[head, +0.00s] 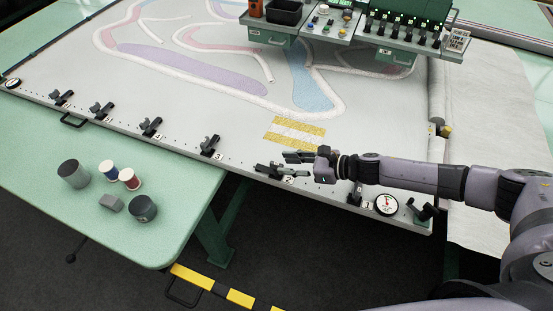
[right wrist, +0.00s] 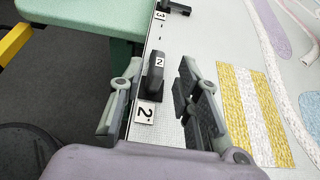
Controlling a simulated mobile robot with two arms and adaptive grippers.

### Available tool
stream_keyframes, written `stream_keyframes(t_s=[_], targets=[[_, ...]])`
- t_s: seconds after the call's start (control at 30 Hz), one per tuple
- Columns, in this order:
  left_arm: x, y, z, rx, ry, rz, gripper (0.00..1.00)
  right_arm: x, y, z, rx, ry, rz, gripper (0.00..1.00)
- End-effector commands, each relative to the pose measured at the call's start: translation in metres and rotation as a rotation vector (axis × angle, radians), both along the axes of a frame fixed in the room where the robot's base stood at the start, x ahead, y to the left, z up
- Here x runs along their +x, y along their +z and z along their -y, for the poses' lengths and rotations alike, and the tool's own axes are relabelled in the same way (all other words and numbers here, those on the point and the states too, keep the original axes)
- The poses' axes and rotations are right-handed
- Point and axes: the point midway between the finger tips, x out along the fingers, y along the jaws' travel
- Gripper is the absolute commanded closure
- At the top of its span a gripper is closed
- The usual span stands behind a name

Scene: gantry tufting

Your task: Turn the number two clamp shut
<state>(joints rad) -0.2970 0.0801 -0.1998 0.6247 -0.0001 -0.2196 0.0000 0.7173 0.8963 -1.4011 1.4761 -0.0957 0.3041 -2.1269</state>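The number two clamp (right wrist: 154,78) is a dark block with a raised handle on the frame's edge, beside a white plate marked 2 (right wrist: 145,112). The plate also shows in the head view (head: 288,180), where my gripper covers much of the clamp. My right gripper (head: 284,164) reaches in from the right, low over the frame's front edge. In the right wrist view, its spread fingers (right wrist: 160,70) stand on either side of the clamp, with a gap visible on each side. I cannot tell how far the clamp is turned. My left gripper is not in view.
Clamp 3 (head: 211,146) and clamp 4 (head: 151,127) stand further left along the edge. Clamp 1 (head: 355,195) and a dial gauge (head: 386,205) are to the right. A yellow-striped patch (head: 296,131) lies behind. Spools and pots stand on the green table (head: 175,215).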

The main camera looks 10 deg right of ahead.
Motion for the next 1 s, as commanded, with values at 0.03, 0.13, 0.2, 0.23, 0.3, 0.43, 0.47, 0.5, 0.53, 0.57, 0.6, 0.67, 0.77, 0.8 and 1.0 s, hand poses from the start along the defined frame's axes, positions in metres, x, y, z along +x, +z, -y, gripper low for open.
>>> stream_keyframes(t_s=[0.03, 0.13, 0.2, 0.23, 0.3, 0.43, 0.47, 0.5, 0.53, 0.57, 0.6, 0.67, 0.77, 0.8, 1.0], targets=[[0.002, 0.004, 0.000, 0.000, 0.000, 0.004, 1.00, 0.005, -0.002, -0.009, 0.002, 0.001, -0.001, 0.69], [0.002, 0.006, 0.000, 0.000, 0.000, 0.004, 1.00, 0.013, -0.008, -0.020, 0.001, 0.001, 0.000, 0.69], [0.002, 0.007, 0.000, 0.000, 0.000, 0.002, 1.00, 0.017, -0.012, -0.026, 0.001, 0.001, -0.001, 0.69], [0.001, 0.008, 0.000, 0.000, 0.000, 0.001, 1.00, 0.019, -0.013, -0.028, 0.001, 0.000, -0.001, 0.69], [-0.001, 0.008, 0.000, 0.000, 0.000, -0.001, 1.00, 0.021, -0.016, -0.032, 0.000, 0.000, 0.000, 0.69], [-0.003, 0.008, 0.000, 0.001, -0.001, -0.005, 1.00, 0.023, -0.017, -0.034, -0.001, -0.001, 0.000, 0.69], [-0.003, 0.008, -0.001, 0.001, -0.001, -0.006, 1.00, 0.023, -0.018, -0.034, -0.001, -0.001, 0.000, 0.69], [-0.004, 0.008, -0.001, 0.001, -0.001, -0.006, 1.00, 0.023, -0.018, -0.034, -0.001, -0.001, 0.000, 0.69], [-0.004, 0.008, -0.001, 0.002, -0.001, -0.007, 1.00, 0.023, -0.018, -0.034, -0.001, -0.001, 0.000, 0.69], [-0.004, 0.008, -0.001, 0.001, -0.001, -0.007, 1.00, 0.023, -0.018, -0.034, -0.001, -0.001, 0.000, 0.69], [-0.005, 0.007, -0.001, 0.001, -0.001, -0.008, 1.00, 0.023, -0.018, -0.034, -0.001, -0.001, 0.000, 0.69], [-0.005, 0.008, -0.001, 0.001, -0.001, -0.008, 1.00, 0.023, -0.018, -0.034, -0.001, -0.001, 0.000, 0.70], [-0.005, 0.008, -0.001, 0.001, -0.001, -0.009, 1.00, 0.023, -0.018, -0.034, -0.001, -0.001, 0.000, 0.77], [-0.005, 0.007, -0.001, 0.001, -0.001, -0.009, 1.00, 0.023, -0.018, -0.034, -0.001, -0.001, 0.000, 0.79], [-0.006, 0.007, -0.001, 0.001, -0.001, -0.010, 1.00, 0.023, -0.018, -0.034, 0.000, 0.000, -0.001, 0.93]])
